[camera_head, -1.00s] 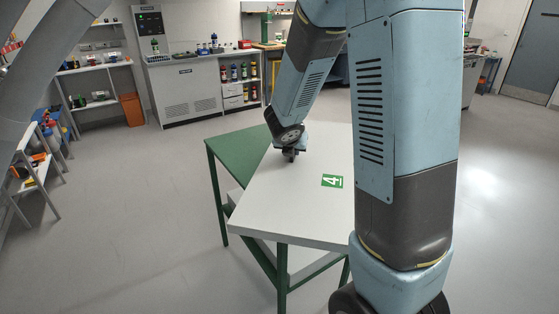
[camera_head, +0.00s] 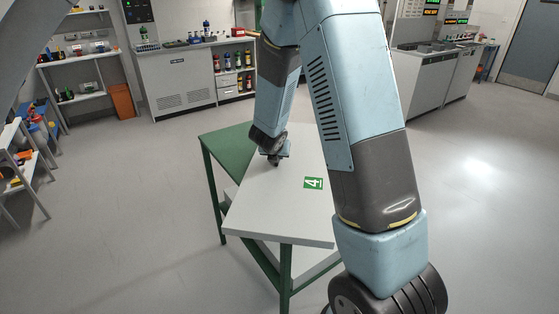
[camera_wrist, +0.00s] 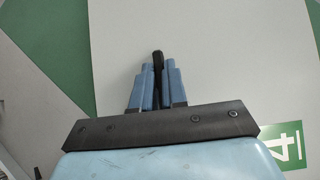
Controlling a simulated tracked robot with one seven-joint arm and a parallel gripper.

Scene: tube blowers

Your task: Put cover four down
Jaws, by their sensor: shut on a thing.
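Cover four (camera_head: 265,212) is a pale grey-white flat panel with a green label marked "4" (camera_head: 313,183). It lies flat over a green-framed table (camera_head: 228,148), set askew, with a green corner showing at the left. I cannot tell whether it touches the table. My gripper (camera_head: 275,160) is at the panel's far left part, pointing down. In the wrist view my gripper's blue fingers (camera_wrist: 157,82) are shut on a dark upright handle (camera_wrist: 158,58) above the pale panel (camera_wrist: 225,60). The label shows at lower right there (camera_wrist: 290,146). The handle's base is hidden.
A shelf with bottles and a grey cabinet (camera_head: 172,85) stand at the back. Small racks (camera_head: 20,165) stand at the left. Grey machines (camera_head: 425,80) stand at the back right. The floor (camera_head: 120,220) around the table is clear.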

